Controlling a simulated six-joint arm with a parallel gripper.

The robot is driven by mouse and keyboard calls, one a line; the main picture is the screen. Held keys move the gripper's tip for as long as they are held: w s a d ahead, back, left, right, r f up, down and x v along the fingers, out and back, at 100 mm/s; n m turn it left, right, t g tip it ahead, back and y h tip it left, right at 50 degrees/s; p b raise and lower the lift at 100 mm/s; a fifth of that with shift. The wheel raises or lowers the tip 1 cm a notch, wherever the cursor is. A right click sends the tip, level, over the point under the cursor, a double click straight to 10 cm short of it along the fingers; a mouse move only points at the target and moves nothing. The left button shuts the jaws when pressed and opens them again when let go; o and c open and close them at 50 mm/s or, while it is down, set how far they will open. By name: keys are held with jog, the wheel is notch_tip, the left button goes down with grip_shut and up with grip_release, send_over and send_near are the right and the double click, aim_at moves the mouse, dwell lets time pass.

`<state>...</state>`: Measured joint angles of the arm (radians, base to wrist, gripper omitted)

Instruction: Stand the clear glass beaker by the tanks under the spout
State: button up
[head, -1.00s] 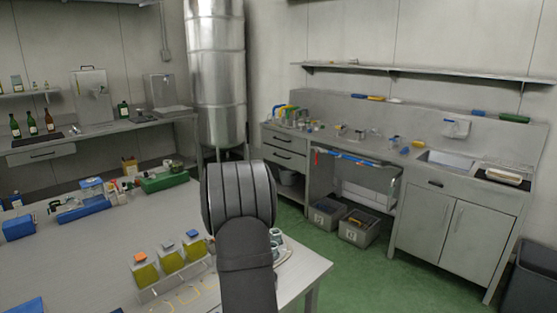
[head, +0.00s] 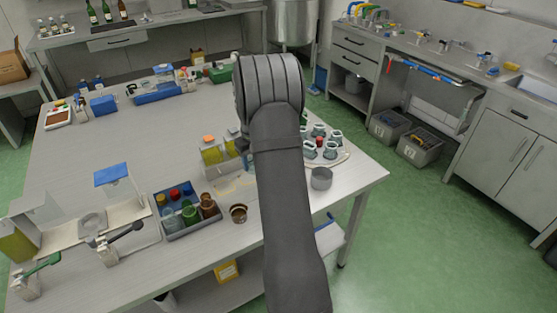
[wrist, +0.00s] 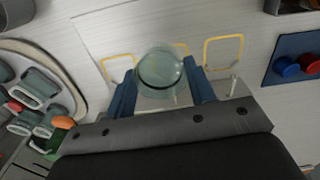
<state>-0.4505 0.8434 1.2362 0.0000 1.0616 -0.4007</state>
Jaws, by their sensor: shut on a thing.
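In the wrist view my gripper (wrist: 160,80) has its blue fingers closed on both sides of the clear glass beaker (wrist: 161,66). I look down into its round rim; its height above the table is unclear. In the head view my arm hides the beaker and most of the gripper, beside the yellow-green tanks (head: 213,157) with their orange lid. At the left of the table stand two dispensers with levers: one has a blue top (head: 111,174) and a black lever (head: 126,234), the other is yellow-green (head: 15,245) with a green lever (head: 42,265).
A grey tray (head: 190,231) of coloured jars lies between the tanks and dispensers, with a small brown cup (head: 238,213) beside it. A round tray (head: 343,158) of cups and a grey pot (head: 321,178) are right of my arm.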

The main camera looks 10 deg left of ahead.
jog(key=shift+a+f, duration=0.2)
jog(key=shift+a, duration=0.55)
jog(key=shift+s+f, duration=0.1)
jog(key=shift+f, duration=2.6)
jog(key=shift+a+f, duration=0.1)
jog(key=shift+f, duration=0.2)
jog(key=shift+w+a+r, duration=0.1)
jog(key=shift+w+a, duration=0.8)
jog(key=shift+w, duration=0.2)
jog(key=shift+w+a, duration=0.1)
jog(key=o, duration=1.2)
